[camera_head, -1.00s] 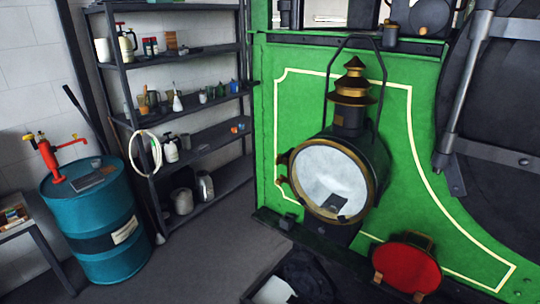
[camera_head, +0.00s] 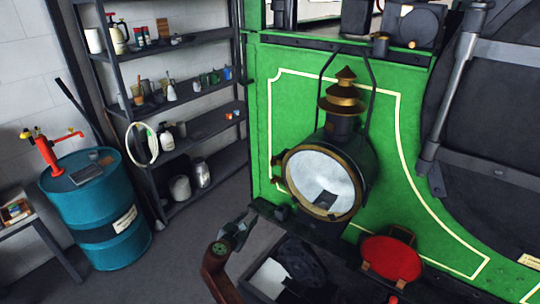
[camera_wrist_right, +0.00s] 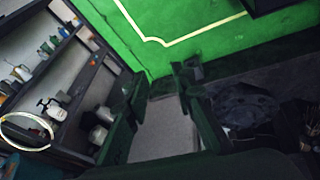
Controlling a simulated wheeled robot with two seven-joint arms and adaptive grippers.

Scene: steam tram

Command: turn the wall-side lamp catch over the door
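The lamp (camera_head: 322,182) has a dark body, a brass chimney and a round pale glass door in a brass rim. It stands before the green panel. Small brown fittings (camera_head: 279,160) sit at the rim's left edge, on the side towards the shelves. I cannot tell which is the catch or how it is turned. My right gripper (camera_head: 243,224) is below and left of the lamp, apart from it. In the right wrist view its two dark fingers (camera_wrist_right: 160,86) are spread with only floor between them. My left gripper is not in view.
A red round lamp (camera_head: 391,259) sits lower right of the lamp. A dark round bundle (camera_head: 302,260) lies at the bottom middle. Grey shelves (camera_head: 205,128) and a blue drum (camera_head: 98,215) stand left. The floor between shelves and green panel is clear.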

